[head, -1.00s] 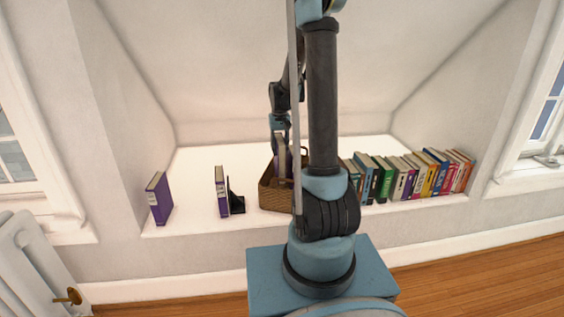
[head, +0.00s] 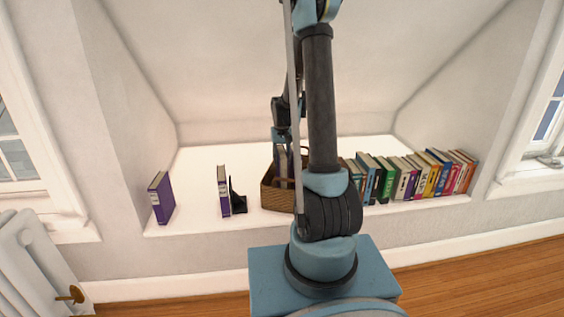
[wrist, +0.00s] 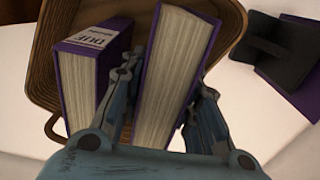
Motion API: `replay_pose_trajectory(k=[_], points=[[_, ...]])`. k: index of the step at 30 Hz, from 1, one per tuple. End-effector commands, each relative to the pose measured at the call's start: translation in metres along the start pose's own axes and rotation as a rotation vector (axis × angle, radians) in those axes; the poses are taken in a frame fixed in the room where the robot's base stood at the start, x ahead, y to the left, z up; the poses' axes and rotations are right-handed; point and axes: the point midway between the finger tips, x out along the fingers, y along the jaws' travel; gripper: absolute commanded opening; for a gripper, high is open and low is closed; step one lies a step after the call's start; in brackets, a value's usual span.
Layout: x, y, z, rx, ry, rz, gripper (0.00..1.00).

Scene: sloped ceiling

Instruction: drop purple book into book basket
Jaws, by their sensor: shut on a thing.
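My gripper (wrist: 168,82) is shut on a purple book (wrist: 178,60), with one finger on each side of its covers and the page edges facing the wrist camera. The brown woven book basket (head: 270,200) stands on the white ledge, partly hidden behind my arm. In the wrist view the basket's rim (wrist: 48,62) runs around the held book, which is over or inside the basket; its lower end is hidden. A second purple book (wrist: 82,85), with a white label, stands in the basket left of the held one.
A purple book (head: 161,198) stands at the ledge's left end. Another purple book (head: 223,190) stands beside a black bookend (head: 238,204), left of the basket. A row of several coloured books (head: 420,175) fills the ledge on the right. The ledge behind the basket is bare.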

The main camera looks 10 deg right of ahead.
Motion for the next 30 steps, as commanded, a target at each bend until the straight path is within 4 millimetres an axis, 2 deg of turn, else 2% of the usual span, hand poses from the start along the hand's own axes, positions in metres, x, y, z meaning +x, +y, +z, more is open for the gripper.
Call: replay_pose_trajectory(k=[19,20,21,22,30], points=[[0.012,0.001,0.0,0.001,0.0,0.0,0.0],[0.012,0.001,0.0,0.001,0.0,0.0,0.36],[0.012,0.001,0.0,0.001,0.0,0.0,0.45],[0.012,0.001,0.0,0.001,0.0,0.0,0.5],[0.012,0.001,0.0,0.002,0.0,0.0,0.5]])
